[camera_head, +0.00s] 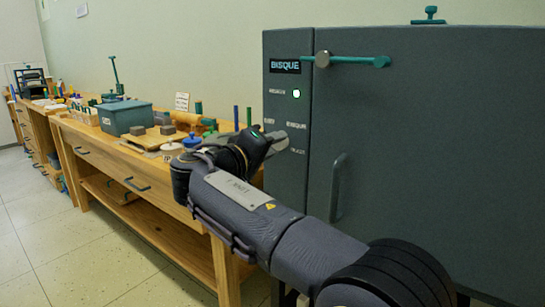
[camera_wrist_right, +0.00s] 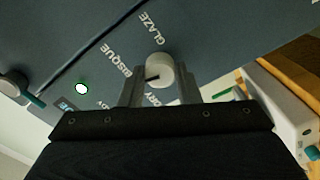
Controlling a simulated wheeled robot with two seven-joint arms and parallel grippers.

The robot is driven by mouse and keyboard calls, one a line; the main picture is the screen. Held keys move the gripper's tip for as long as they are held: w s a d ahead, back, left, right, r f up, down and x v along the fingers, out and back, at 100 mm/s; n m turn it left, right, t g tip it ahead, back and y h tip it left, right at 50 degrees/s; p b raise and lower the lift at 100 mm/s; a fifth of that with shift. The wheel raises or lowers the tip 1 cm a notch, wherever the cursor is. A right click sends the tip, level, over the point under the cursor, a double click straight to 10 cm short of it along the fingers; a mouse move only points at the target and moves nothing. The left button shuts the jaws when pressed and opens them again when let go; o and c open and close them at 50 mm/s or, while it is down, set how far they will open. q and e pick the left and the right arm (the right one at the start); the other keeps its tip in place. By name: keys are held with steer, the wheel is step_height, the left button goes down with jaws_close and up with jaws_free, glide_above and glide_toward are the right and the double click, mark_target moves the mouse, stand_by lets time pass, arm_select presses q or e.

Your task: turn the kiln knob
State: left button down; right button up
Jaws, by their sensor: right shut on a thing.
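The kiln (camera_head: 420,150) is a big dark grey cabinet at the right of the head view. A narrow panel on its left side carries a "BISQUE" display (camera_head: 285,66) and a lit green lamp (camera_head: 296,93); the lamp also shows in the wrist view (camera_wrist_right: 82,88). The pale round knob (camera_wrist_right: 159,69) has a dark mark on its left part, toward the BISQUE lettering. GLAZE and DRY are printed around it. My right gripper (camera_head: 275,138) is at the panel, its two fingers (camera_wrist_right: 160,84) shut on the knob's sides. In the head view the gripper hides the knob. My left gripper is out of view.
A wooden workbench (camera_head: 110,150) runs along the wall left of the kiln. It bears a teal box (camera_head: 126,117), a blue-lidded jar (camera_head: 192,140) and small tools close to my right arm. A door handle (camera_head: 337,187) and a teal-ended latch bar (camera_head: 350,60) stick out from the kiln front.

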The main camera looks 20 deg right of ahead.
steer(key=shift+f+m+b, duration=0.15)
steer(key=shift+m+b, duration=0.5)
steer(key=shift+m, duration=0.35)
steer(key=o, duration=1)
steer(key=p+v, duration=0.1)
steer(key=v, duration=0.7)
steer(key=shift+p, duration=0.3)
